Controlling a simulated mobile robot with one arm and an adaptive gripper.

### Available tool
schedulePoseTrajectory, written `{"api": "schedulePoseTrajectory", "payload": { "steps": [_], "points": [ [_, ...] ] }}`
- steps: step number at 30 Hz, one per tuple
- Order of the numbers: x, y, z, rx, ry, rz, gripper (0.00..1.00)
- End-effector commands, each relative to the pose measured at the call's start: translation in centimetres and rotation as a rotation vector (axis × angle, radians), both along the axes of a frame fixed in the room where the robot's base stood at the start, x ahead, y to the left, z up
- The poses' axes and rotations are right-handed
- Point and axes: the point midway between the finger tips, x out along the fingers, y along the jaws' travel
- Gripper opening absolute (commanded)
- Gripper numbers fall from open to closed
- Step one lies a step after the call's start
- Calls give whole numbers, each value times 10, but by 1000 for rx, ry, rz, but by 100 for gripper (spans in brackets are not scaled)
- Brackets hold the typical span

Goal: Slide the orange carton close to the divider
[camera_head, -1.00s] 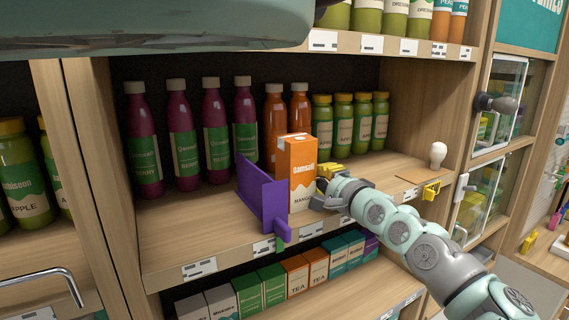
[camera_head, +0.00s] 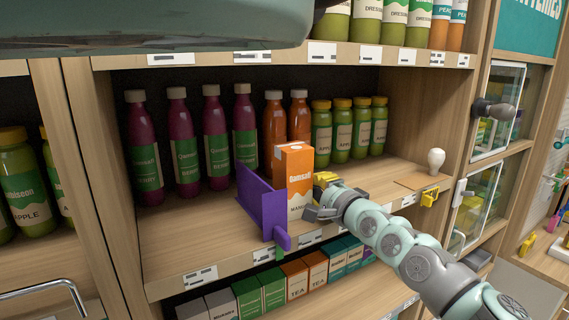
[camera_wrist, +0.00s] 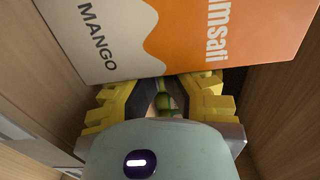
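The orange carton (camera_head: 295,176), labelled mango, stands upright on the shelf just right of the purple divider (camera_head: 262,206). Any gap between them is too small to tell. My gripper (camera_head: 320,196) is at the carton's right side, with its yellow-padded fingers near or against it. In the wrist view, the carton (camera_wrist: 190,35) fills the top, its printed face across the fingertips. The yellow fingers (camera_wrist: 165,92) are apart, with a gap between them and nothing gripped. Whether they touch the carton is unclear.
Purple berry bottles (camera_head: 184,150), orange bottles (camera_head: 299,118) and green apple bottles (camera_head: 341,130) line the back of the shelf. A white bulb-shaped object (camera_head: 436,160) stands at the right end. The shelf left of the divider is clear in front.

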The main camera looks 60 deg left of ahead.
Motion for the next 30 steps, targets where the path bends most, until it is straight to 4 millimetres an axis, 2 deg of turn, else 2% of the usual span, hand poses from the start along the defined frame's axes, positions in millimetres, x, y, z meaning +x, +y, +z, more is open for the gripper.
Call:
{"api": "schedulePoseTrajectory", "payload": {
  "steps": [30],
  "points": [
    [-15,1,0,-2,-1,7,0]
  ]
}}
